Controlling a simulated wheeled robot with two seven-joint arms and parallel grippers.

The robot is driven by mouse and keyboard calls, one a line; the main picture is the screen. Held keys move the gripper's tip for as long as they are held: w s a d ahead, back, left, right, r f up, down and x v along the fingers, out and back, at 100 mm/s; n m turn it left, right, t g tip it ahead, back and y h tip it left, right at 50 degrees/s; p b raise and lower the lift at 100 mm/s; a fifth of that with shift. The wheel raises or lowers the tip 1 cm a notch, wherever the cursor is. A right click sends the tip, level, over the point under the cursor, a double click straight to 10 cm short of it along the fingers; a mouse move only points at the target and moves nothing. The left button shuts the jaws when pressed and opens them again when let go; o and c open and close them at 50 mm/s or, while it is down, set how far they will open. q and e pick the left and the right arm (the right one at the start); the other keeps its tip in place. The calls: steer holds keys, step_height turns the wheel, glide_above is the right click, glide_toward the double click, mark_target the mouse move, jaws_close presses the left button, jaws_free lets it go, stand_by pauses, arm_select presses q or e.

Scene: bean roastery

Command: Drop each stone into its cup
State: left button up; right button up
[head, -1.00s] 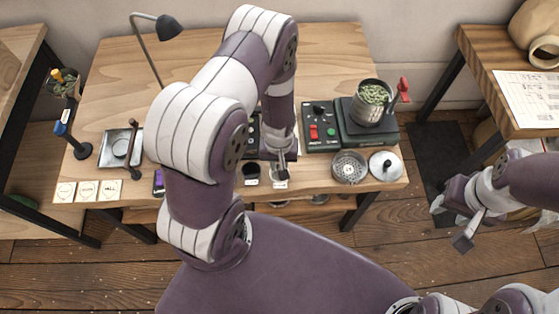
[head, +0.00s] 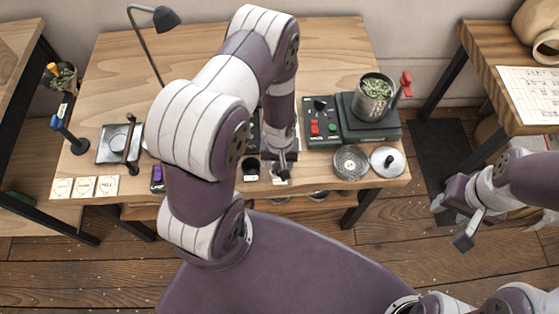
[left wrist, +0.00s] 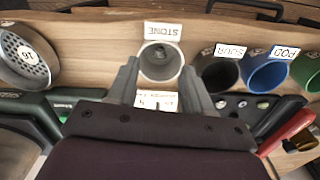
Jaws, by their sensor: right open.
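A pale cup labelled STONE (left wrist: 161,58) sits on the table in the left wrist view. My left gripper (left wrist: 161,70) is open, its fingers apart on either side of the cup's mouth, with nothing visible held between them. In the head view my left gripper (head: 283,171) is low over the table's front edge. I cannot clearly make out a stone inside the cup. A black cup labelled SOUR (left wrist: 220,73), a blue cup labelled POD (left wrist: 268,72) and a green cup (left wrist: 307,70) stand beside it. My right gripper (head: 459,222) is open and empty, off the table's right side.
A perforated metal pan (left wrist: 24,60) stands beside the cups, near a round lid (head: 388,161). A green scale with a pot of beans (head: 375,94) is behind. A tray (head: 116,144), several cards (head: 84,187) and a lamp (head: 166,19) are on the left.

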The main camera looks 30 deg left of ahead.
arm_select(q)
step_height(320, 180, up, 13)
steer(key=shift+f, duration=0.15)
stand_by(0.6)
